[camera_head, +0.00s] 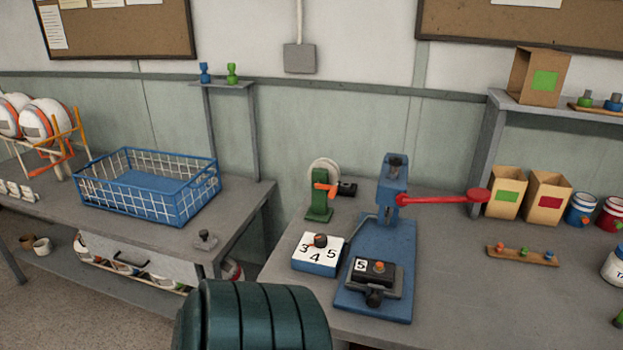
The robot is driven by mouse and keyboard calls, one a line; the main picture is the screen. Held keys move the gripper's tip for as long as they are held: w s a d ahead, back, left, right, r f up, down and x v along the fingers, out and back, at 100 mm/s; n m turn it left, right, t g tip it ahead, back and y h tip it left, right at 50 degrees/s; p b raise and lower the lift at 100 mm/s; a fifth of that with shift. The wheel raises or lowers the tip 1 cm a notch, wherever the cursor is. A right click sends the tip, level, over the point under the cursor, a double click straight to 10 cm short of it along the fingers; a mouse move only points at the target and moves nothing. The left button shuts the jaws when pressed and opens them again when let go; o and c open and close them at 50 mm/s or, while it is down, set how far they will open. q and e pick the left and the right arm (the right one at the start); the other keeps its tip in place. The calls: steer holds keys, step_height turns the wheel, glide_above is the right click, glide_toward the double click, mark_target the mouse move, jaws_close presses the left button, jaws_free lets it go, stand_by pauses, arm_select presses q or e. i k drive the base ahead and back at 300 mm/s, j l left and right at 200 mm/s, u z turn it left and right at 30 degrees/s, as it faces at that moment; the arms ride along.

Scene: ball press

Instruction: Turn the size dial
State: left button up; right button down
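The size dial (320,240) is a small dark knob on a blue box with a white top (300,255). The numbers 3, 4 and 5 are printed around the knob's near side. Which number the knob points at is too small to tell. The box sits on the right workbench, just left of the blue press (371,225). The press has a red lever (440,199) reaching right. A dark block with a white label reading 5 (361,265) and an orange button (379,267) sits on the press base. Neither of my grippers is in view.
A green hand tool with a pale wheel (320,205) stands behind the dial box. A blue wire basket (148,188) is on the left bench. A wooden strip with coloured pegs (522,257), cartons (506,193) and paint cans lie right. The bench's front right is clear.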

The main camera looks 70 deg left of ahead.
mark_target(321, 240)
steer(key=u, duration=2.25)
